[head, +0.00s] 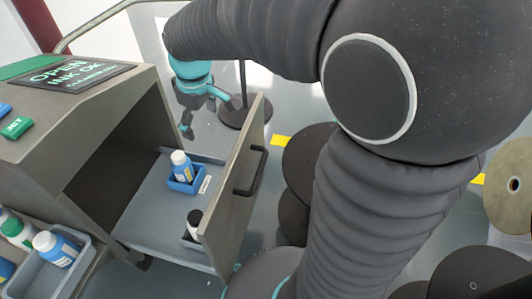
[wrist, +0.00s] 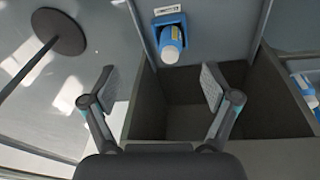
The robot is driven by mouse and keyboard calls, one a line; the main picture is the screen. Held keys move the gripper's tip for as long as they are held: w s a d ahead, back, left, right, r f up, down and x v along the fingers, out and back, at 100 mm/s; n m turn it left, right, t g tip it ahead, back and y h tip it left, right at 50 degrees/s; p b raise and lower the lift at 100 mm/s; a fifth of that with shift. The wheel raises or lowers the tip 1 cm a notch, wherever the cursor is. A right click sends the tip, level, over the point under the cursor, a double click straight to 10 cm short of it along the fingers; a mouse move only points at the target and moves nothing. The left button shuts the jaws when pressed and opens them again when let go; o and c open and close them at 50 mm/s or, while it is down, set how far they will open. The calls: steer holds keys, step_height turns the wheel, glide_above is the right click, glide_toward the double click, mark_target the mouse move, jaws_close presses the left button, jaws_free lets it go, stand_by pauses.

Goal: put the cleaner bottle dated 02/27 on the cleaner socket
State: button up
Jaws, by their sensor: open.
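A white-and-blue bottle (head: 182,164) with a white cap sits in a blue socket (head: 186,186) inside the open drawer. In the wrist view the same bottle (wrist: 170,42) and blue socket (wrist: 158,20) show ahead of my gripper (wrist: 158,82). My gripper is open and empty, apart from the bottle. In the head view my gripper (head: 187,118) hangs beyond the drawer. The dates and socket label cannot be read.
A black-capped bottle (head: 194,222) stands near the drawer front (head: 235,190), which has a dark handle (head: 252,172). The grey cabinet (head: 90,130) stands at the left. A stand with a round dark base (head: 243,112) is on the floor behind. Dark discs lie at the right.

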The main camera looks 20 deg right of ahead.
steer(key=s+d+r+m+t, duration=0.1)
steer(key=s+d+m, duration=0.3)
steer(key=s, duration=0.5)
steer(key=s+d+r+m+t, duration=0.2)
steer(key=s+d+m, duration=0.2)
steer(key=s, duration=0.6)
steer(key=shift+d+r, duration=0.2)
steer(key=shift+d, duration=0.15)
steer(key=shift+r, duration=0.1)
